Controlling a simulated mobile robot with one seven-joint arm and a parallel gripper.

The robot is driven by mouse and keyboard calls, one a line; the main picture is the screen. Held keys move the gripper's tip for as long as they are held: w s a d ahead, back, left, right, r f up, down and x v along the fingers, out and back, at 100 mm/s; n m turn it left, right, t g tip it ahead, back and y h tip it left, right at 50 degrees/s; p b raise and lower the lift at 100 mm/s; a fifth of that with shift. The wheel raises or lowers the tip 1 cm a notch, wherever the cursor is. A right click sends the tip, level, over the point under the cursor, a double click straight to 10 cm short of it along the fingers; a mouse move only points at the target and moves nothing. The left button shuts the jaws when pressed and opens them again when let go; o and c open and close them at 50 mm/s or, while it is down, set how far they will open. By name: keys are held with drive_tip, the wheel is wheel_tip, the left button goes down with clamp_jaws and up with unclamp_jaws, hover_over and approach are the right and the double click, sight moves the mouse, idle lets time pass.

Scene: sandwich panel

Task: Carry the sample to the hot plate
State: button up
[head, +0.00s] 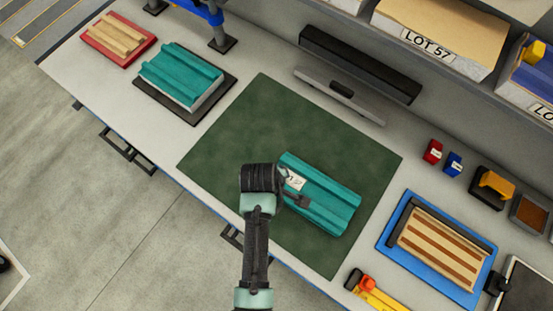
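A teal ribbed panel (325,202), likely the sample, lies on the dark green mat (255,115). It has a white label (294,180) near its left end. My gripper (293,187) is over that left end, with its fingers near the label. From this view I cannot tell whether the fingers are closed on the panel or only above it. No hot plate is clearly marked. A dark flat plate with a light edge (526,288) is partly visible at the lower right corner. Another dark plate (224,90) at the upper left bears a second teal panel (180,75) with a pale core.
A red tray (87,37) holds wood-coloured pieces. A blue board (395,230) bears a striped panel. A long black bar (358,62) and grey level (340,95) lie behind the mat. Small red (432,151) and blue (453,163) items stand right. The mat's left half is clear.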

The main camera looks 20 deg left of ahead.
drive_tip(key=shift+f, duration=0.1)
drive_tip(key=shift+c, duration=0.2)
clamp_jaws()
idle(0.6)
drive_tip(key=w+p+v, duration=0.2)
drive_tip(key=p+v, duration=0.8)
drive_tip(key=p, duration=0.1)
drive_tip(key=shift+w+d+r, duration=0.15)
drive_tip(key=shift+d+r, duration=0.2)
drive_tip(key=shift+r, duration=0.15)
idle(1.0)
drive_tip(key=s+d, duration=0.3)
drive_tip(key=d, duration=1.1)
idle(1.1)
